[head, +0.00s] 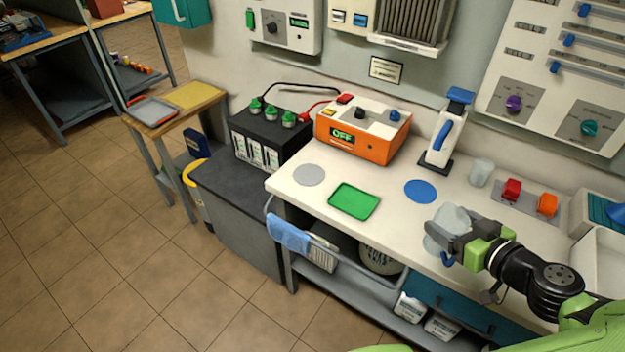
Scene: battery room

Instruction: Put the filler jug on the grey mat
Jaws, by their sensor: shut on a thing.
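The filler jug (452,217) is pale and translucent, with a blue handle, at the front right part of the white bench. My gripper (459,249) is shut on the jug, at its blue handle side; the fingers partly hide it. I cannot tell whether the jug's base touches the bench. The grey mat (309,174) is a flat round disc at the bench's left end, bare, well to the left of my gripper.
A green tray (354,201) and a round blue mat (420,191) lie between jug and grey mat. The orange charger (362,130), a white and blue stand (445,135) and a translucent cup (480,172) stand behind. A blue cloth (288,233) hangs on the front rail.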

